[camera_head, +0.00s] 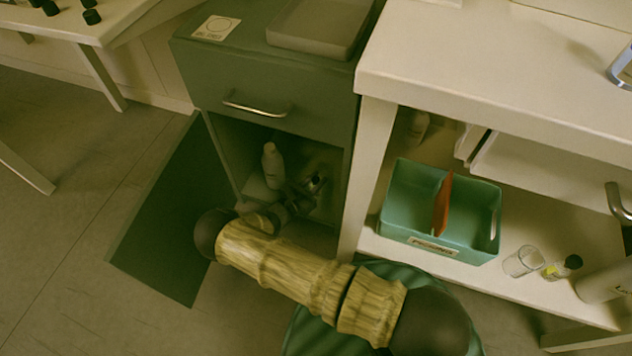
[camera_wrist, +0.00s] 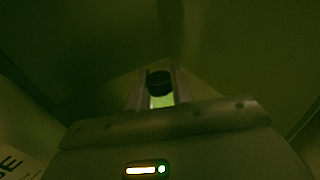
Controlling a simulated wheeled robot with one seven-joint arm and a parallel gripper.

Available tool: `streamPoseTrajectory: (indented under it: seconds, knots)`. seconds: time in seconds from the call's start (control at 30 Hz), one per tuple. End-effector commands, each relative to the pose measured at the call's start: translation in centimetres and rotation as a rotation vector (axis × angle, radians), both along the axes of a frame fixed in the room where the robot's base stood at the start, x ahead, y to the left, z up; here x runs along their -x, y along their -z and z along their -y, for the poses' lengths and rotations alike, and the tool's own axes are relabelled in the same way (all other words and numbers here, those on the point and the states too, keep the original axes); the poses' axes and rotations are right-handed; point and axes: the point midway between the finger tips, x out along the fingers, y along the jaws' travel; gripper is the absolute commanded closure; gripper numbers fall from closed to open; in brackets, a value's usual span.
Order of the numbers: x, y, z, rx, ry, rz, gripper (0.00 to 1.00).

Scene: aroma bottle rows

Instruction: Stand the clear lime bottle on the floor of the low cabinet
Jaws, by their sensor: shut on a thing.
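The low cabinet (camera_head: 280,67) is dark green, with its door (camera_head: 160,215) swung open to the left and a drawer above the opening. My gripper (camera_head: 308,190) reaches inside the opening, close to the cabinet floor. It is shut on a small bottle (camera_head: 317,182) with a black cap. In the wrist view the bottle (camera_wrist: 161,101) shows bright lime below its black cap, between the two fingers (camera_wrist: 158,90). It looks roughly upright. Its base is hidden, so I cannot tell whether it touches the cabinet floor.
A white bottle (camera_head: 272,168) stands inside the cabinet, left of my gripper. On the shelf to the right are a teal divided bin (camera_head: 420,245), a clear glass (camera_head: 523,261) and a small black-capped bottle (camera_head: 562,268). A grey tray (camera_head: 318,28) sits on the cabinet top.

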Motion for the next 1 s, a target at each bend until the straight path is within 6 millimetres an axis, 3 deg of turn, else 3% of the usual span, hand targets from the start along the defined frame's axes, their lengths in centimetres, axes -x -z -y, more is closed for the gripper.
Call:
streamPoseTrajectory:
  seconds: [0.2,0.23,0.3,0.33,0.7,1.0]
  knots:
    - [0.0,0.3,0.0,0.001,0.000,0.001,1.00]
    - [0.0,0.2,0.0,0.000,0.000,0.000,0.71]
    - [0.0,0.2,0.0,0.000,0.000,0.000,0.57]
    - [0.0,0.2,0.0,0.000,0.000,0.000,0.55]
    - [0.1,-0.2,-0.1,0.000,-0.001,0.000,0.55]
    - [3.4,-0.4,-3.2,-0.001,-0.004,-0.001,0.55]
